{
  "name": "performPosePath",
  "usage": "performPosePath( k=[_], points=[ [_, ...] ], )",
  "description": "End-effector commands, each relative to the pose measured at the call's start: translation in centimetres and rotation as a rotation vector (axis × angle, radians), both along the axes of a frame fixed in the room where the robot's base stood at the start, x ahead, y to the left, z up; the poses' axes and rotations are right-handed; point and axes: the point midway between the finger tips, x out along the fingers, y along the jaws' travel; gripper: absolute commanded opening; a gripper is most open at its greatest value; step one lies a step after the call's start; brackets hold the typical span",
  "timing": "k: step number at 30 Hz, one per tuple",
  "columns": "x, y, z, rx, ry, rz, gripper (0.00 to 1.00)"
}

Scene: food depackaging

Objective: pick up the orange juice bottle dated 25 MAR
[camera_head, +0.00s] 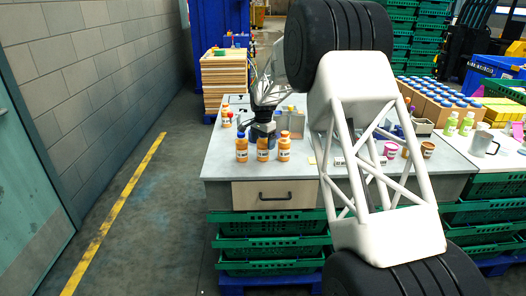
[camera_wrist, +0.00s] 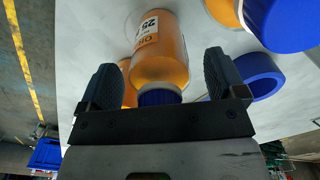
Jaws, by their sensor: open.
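An orange juice bottle with a white label reading "25" (camera_wrist: 160,58) stands between my gripper's fingers (camera_wrist: 160,66) in the wrist view, its blue cap close to the palm. The rest of the date is not legible. My gripper is open, with a finger on each side of the bottle. In the head view my gripper (camera_head: 263,131) is over the middle bottle (camera_head: 262,152) of three at the table's front, hiding its cap.
The grey table (camera_head: 222,165) has free room left of the bottles. A blue ring (camera_wrist: 258,78) and another blue-capped bottle (camera_wrist: 285,22) are close to the right finger. Pink and brown cups (camera_head: 391,149) stand farther right, beyond my own body.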

Motion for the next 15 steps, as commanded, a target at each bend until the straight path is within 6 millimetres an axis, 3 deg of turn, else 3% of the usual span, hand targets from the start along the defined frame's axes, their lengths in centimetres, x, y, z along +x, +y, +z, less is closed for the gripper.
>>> performPosePath(
  k=[5, 15],
  points=[
    [0.0, 0.0, 0.01, 0.0, 0.0, 0.0, 0.86],
    [0.0, 0.0, 0.0, 0.0, 0.0, 0.0, 0.34]
  ],
)
